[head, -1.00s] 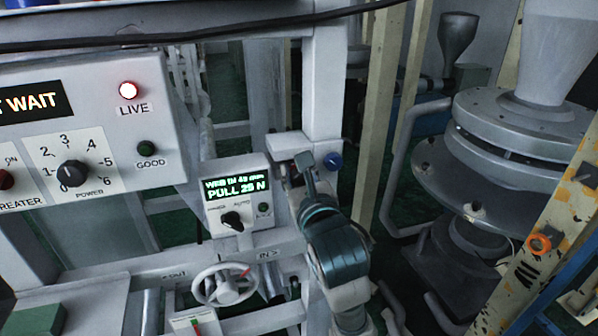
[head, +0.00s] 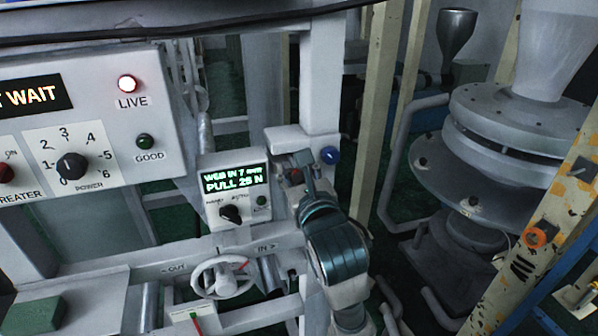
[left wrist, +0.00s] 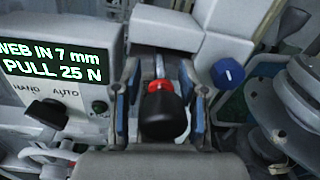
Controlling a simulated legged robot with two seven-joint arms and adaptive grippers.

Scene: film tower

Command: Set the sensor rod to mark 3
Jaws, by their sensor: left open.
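My left gripper (head: 303,172) is at a white bracket block (head: 287,138) right of the small display box. In the left wrist view its two fingers (left wrist: 160,108) are apart, on either side of a black round-ended knob (left wrist: 163,118) with a red part (left wrist: 159,86) behind it. Whether the fingers touch the knob is not clear. This knob may be the sensor rod's; I see no numbered marks beside it. In the head view my gripper largely hides it. The display (head: 234,180) reads WEB IN 7 mm, PULL 25 N. My right gripper is not in view.
A blue knob (head: 330,155) sits just right of my gripper. The display box carries a HAND/AUTO switch (head: 231,214). A white handwheel (head: 222,277) is below. The left panel has a POWER dial (head: 72,166) and a lit LIVE lamp (head: 127,83).

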